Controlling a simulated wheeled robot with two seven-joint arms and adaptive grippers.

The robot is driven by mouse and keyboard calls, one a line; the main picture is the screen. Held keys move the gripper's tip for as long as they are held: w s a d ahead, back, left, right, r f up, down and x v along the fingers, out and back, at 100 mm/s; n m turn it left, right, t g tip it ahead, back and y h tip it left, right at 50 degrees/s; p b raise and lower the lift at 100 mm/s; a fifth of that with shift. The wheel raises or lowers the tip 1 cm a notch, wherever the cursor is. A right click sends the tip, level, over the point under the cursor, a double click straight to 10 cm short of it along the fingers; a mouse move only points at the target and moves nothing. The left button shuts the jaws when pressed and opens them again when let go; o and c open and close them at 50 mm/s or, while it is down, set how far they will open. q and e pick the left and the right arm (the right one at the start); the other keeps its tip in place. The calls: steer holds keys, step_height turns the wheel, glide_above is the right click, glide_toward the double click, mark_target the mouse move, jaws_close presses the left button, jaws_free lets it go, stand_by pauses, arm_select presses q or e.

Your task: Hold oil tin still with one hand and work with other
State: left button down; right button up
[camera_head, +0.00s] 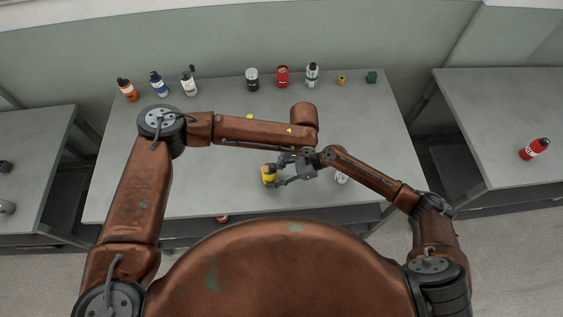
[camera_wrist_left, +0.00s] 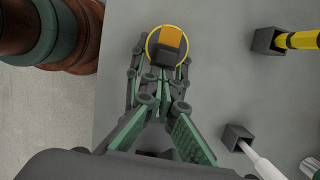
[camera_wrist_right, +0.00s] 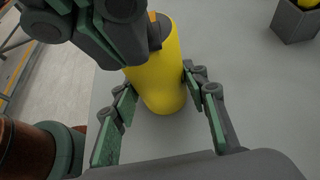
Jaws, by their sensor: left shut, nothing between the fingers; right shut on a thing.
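The yellow oil tin (camera_head: 268,176) stands upright near the front middle of the table. It has an orange top, seen from above in the left wrist view (camera_wrist_left: 172,38). My right gripper (camera_wrist_right: 160,108) is shut on the tin, one finger on each side of its yellow body (camera_wrist_right: 165,85). My left gripper (camera_wrist_left: 165,66) is shut and empty, with its tips at the tin's top. I cannot tell whether they touch it. In the head view the left hand is largely hidden below its forearm.
Bottles and cans line the table's back edge, among them an orange bottle (camera_head: 128,91), a red can (camera_head: 282,77) and a green block (camera_head: 372,77). Close to the tin are a dark holder (camera_wrist_left: 265,40) with a yellow tool and another holder (camera_wrist_left: 238,134) with a white tool.

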mark_target(271, 165)
arm_select(q)
steer(key=shift+w+a, duration=0.1)
steer(key=shift+a, duration=1.6)
steer(key=shift+d+r, duration=0.1)
steer(key=shift+d, duration=0.05)
steer(key=v, duration=0.9)
steer(key=shift+r, duration=0.4)
steer(key=shift+d, duration=0.1)
arm_select(e)
steer(key=o, duration=0.9)
steer(key=shift+o, duration=0.2)
